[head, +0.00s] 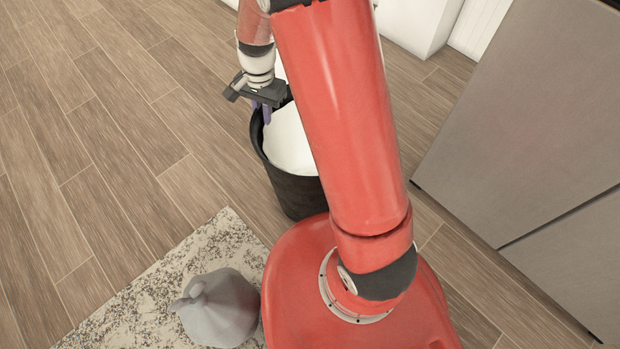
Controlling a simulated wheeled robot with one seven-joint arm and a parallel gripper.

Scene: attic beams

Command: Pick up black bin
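The black bin (294,195) stands upright on the wooden floor, just beyond my red base, with a white liner or white contents (288,143) inside it. My red arm hides its right part. My gripper (263,109) points down at the bin's left far rim, with its purple fingertips at the rim. One fingertip shows against the white inside. I cannot tell whether the fingers are closed on the rim or only beside it.
A grey tied bag (217,308) sits on a speckled rug (150,310) to the left of my base. A grey cabinet (520,120) stands at the right. White furniture (415,25) is at the top. The wooden floor (90,130) at the left is clear.

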